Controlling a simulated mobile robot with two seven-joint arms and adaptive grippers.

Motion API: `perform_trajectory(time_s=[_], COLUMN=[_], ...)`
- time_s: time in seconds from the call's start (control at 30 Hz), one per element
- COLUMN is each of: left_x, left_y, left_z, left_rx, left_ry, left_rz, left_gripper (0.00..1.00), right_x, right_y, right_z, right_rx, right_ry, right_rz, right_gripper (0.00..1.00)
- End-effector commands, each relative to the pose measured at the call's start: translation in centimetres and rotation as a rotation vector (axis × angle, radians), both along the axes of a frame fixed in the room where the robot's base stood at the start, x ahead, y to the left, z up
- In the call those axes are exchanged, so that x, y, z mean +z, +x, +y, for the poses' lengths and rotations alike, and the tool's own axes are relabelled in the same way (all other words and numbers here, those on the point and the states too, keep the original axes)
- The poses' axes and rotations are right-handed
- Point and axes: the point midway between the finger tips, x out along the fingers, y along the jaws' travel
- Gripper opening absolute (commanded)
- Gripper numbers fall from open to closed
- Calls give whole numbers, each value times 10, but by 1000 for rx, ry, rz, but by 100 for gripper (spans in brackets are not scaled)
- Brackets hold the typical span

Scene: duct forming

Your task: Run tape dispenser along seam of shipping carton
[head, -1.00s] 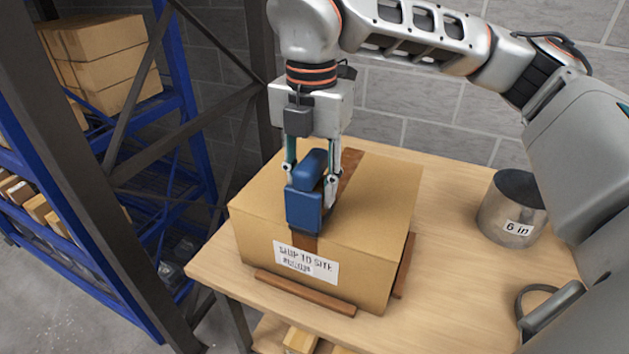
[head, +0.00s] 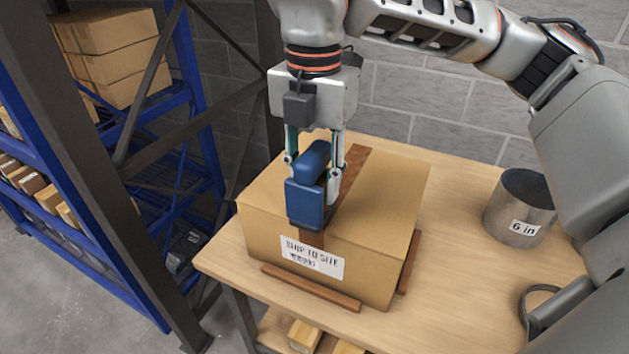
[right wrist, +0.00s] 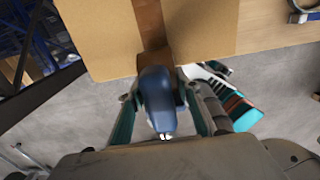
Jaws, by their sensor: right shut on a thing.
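The shipping carton (head: 384,205) sits on the wooden table with a white "SHIP TO SITE" label on its front face. Brown tape (head: 352,164) runs along the top seam and also shows in the right wrist view (right wrist: 150,22). My right gripper (head: 314,172) is shut on the blue tape dispenser (head: 306,204). It holds the dispenser over the seam close to the carton's front top edge. Tape shows below the dispenser on the front face. In the right wrist view the dispenser (right wrist: 156,98) lies between the fingers. My left gripper is not in view.
Wooden strips (head: 311,288) border the carton's front and right sides on the table (head: 455,255). A metal "6 in" duct piece (head: 518,208) and a grey ring (head: 537,302) stand to the right. A blue shelf rack (head: 175,98) with boxes is at left.

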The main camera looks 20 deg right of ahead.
Motion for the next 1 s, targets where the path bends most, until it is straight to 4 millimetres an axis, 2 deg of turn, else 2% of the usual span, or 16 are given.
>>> perform_trajectory(time_s=[0.03, 0.6, 1.0], left_x=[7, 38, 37], left_y=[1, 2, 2], left_z=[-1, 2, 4], left_rx=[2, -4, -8], left_ry=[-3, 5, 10], left_rz=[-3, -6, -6], left_gripper=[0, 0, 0], right_x=[9, 58, 60], right_y=[0, 0, 0], right_z=[0, 0, 0], right_rx=[-1, 0, -1], right_ry=[1, 1, 1], right_rz=[-2, -2, -1], right_gripper=[12, 12, 12])
